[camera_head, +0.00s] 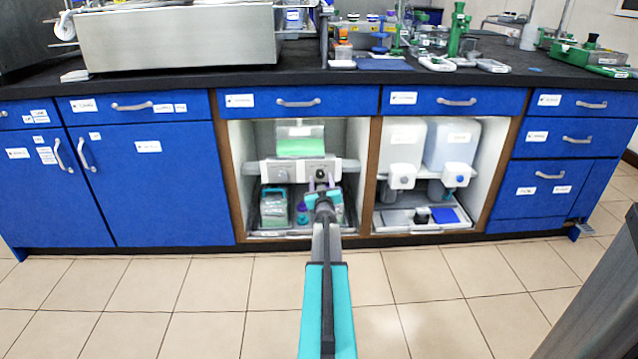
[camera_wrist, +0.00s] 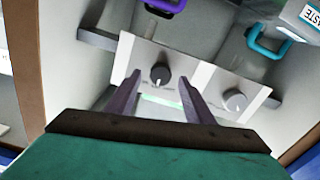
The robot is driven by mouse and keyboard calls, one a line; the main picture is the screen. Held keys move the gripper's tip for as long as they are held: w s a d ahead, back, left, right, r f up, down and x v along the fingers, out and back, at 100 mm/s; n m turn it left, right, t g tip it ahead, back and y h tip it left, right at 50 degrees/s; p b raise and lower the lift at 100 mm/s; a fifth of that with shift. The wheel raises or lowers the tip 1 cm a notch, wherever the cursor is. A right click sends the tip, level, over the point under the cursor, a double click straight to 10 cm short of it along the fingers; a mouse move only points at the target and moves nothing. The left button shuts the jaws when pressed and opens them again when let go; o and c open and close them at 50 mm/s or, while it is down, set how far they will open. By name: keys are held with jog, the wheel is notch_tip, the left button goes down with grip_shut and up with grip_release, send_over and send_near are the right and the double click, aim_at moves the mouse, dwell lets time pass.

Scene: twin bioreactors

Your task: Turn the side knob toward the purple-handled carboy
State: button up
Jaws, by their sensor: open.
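A pale control panel (camera_head: 300,163) (camera_wrist: 204,76) in the left open cabinet bay carries two knobs. The black knob (camera_wrist: 160,75) is on the left in the wrist view; in the head view it is the right one (camera_head: 321,170). A grey-white knob (camera_wrist: 236,100) (camera_head: 281,176) is at the other end. A purple handle (camera_wrist: 166,6) shows at the wrist view's top, nearer the black knob; a teal handle (camera_wrist: 268,45) is nearer the grey-white one. My gripper (camera_wrist: 159,78) (camera_head: 321,184) is open, its two fingertips apart on either side of the black knob in the picture. Contact cannot be told.
A clear vessel with green liquid (camera_head: 302,142) stands above the panel. A carboy (camera_head: 273,207) sits on the lower shelf. Brown cabinet frames (camera_head: 366,180) flank the bay. The right bay holds two white containers (camera_head: 451,142). The tiled floor (camera_head: 180,290) in front is clear.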

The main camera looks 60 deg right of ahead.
jog(key=shift+x, duration=0.95)
